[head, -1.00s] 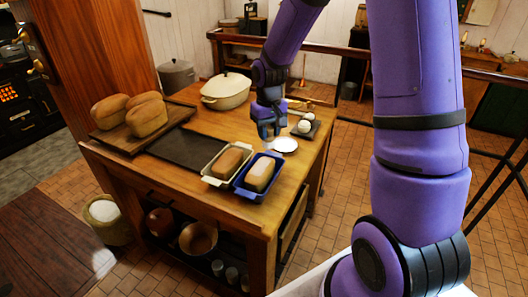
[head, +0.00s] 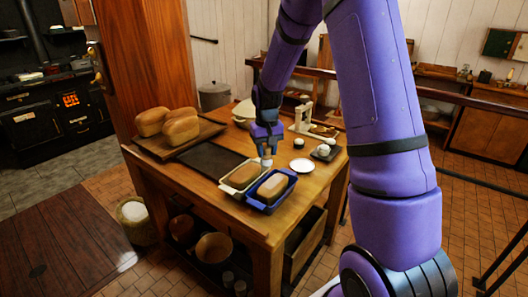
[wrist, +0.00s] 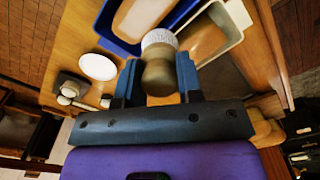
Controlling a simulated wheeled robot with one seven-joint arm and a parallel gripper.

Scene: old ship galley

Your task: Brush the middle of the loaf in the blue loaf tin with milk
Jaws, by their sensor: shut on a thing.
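My gripper (head: 266,138) is shut on a brush, whose wooden handle (wrist: 158,77) and white bristles (wrist: 158,39) point down in the head view. The bristles appear by the far ends of the two tins, at the blue tin's edge in the wrist view; I cannot tell their height. The blue loaf tin (head: 254,201) holds a pale tan loaf (head: 273,186); the tin also shows in the wrist view (wrist: 106,28). A cream tin (head: 229,188) with a browner loaf (head: 243,174) stands left of it. A white saucer (head: 302,165) lies right of the brush; its contents are unclear.
A dark tray (head: 210,160) and a board (head: 150,150) with several loaves lie to the left. A small dark tray (head: 327,156) with round white things is beyond the saucer.

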